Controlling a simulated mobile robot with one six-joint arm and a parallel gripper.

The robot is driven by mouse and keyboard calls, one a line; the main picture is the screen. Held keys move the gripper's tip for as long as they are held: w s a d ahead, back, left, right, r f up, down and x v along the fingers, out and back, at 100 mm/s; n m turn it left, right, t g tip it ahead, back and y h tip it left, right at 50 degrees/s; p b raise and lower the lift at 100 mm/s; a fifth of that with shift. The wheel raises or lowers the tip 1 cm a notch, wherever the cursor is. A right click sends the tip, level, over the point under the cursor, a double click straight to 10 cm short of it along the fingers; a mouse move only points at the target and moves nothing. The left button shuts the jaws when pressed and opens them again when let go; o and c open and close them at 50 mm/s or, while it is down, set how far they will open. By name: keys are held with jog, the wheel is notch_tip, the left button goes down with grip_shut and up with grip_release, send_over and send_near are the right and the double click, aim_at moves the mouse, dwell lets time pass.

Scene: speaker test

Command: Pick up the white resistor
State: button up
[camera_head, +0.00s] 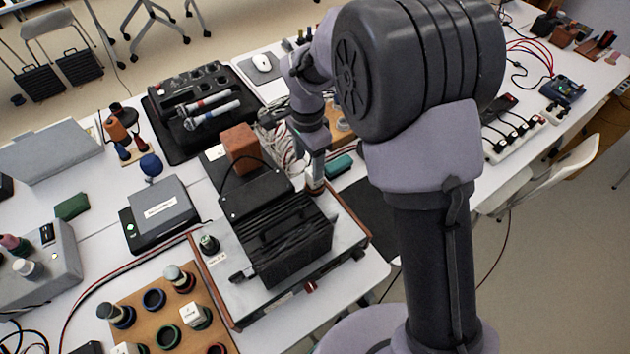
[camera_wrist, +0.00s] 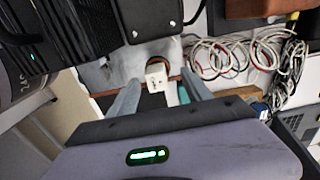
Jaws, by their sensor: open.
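In the wrist view a small white block with dark marks, which looks like the white resistor (camera_wrist: 157,72), sits at the edge of the grey board, beside a brown ring. My gripper (camera_wrist: 160,84) is open, with one finger on each side of the block and visible gaps between. In the head view my gripper (camera_head: 316,172) points down at the far right corner of the grey board (camera_head: 225,290), behind the black finned unit. The block is mostly hidden there. I cannot tell its height relative to the fingertips.
The black finned unit (camera_head: 290,240) stands close beside my gripper, with a brown block (camera_head: 240,147) behind it. Coiled cables (camera_wrist: 235,58) lie right of the fingers in the wrist view. A teal block (camera_head: 339,165) is close by. A wooden board (camera_head: 135,300) holds similar white blocks.

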jog(key=f+b, duration=0.1)
jog(key=f, duration=0.2)
jog(key=d+f+b, duration=0.1)
jog(key=f+b, duration=0.1)
jog(key=f, duration=0.1)
jog(key=shift+d, duration=0.2)
jog(key=shift+r, duration=0.15)
grip_shut()
